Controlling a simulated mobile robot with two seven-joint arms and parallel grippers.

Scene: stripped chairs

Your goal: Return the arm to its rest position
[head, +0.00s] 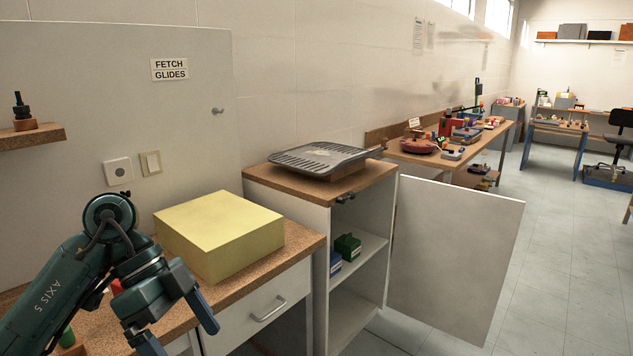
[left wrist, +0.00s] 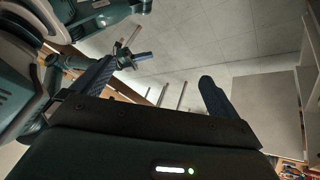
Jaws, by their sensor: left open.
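My left arm comes in from the lower left in the head view, and my left gripper (head: 178,328) hangs at its end in front of the drawer cabinet. Its two blue fingers are apart, with nothing seen between them. In the left wrist view the fingers of my left gripper (left wrist: 155,90) stand wide apart, with a grey tiled surface behind them. My right gripper does not show in the head view.
A yellow box (head: 220,235) sits on the cork-topped drawer cabinet (head: 294,241), close behind my gripper. A dark slotted tray (head: 318,158) lies on the taller cabinet, whose door (head: 455,255) stands open. The floor (head: 560,270) at right is clear.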

